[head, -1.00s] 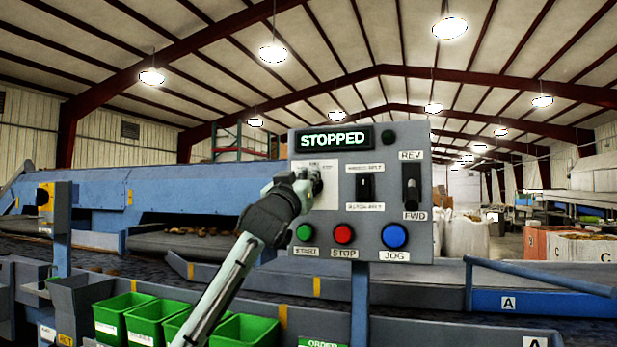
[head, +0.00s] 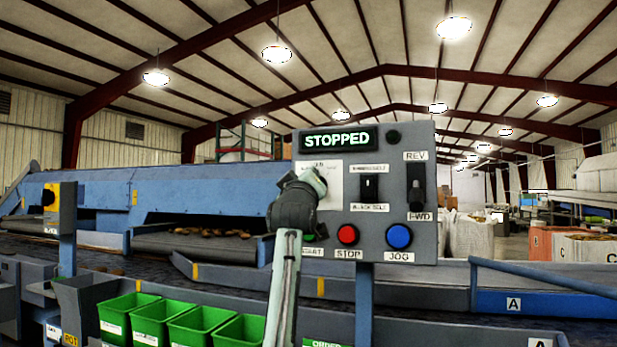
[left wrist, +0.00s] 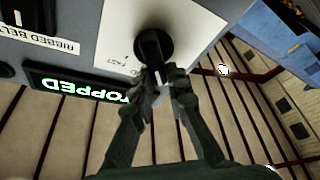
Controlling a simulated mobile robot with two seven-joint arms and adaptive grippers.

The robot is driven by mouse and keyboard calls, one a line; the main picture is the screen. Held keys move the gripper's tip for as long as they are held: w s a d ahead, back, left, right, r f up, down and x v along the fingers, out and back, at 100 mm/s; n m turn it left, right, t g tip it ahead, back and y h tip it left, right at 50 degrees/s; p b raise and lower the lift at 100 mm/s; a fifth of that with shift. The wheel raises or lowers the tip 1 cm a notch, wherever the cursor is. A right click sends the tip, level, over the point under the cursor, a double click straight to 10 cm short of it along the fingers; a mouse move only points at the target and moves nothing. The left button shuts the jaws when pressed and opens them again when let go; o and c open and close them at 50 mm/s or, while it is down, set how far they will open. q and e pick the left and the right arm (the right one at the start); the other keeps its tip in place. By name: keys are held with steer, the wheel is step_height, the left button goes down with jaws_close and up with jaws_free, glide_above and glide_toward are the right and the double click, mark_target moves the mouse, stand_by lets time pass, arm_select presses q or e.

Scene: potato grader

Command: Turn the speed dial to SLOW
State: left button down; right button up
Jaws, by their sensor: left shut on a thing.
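The control panel (head: 420,230) is grey, and its display (head: 337,139) reads STOPPED. The black speed dial (left wrist: 152,46) sits on a white plate (left wrist: 115,30) in the left wrist view. My left gripper (left wrist: 158,78) is shut on the dial's grip, with a finger on each side. A word that looks like FAST shows on the plate beside the dial. In the head view my left gripper (head: 312,183) covers the dial and much of its plate. I cannot read the dial's setting. My right gripper is not in view.
A belt switch (head: 370,187), a REV/FWD lever (head: 415,187), a red STOP button (head: 347,234) and a blue JOG button (head: 399,236) are right of the dial. My arm partly covers the green START button. Green bins (head: 198,328) stand low in front.

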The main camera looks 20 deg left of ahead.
arm_select(q)
steer(key=shift+f+n, duration=0.15)
steer(key=shift+n, duration=0.15)
steer(key=shift+g, duration=0.3)
steer(key=c, duration=1.5)
jaws_free()
steer(key=v, duration=1.2)
steer(key=shift+d+f, duration=0.1)
steer(key=shift+d, duration=0.05)
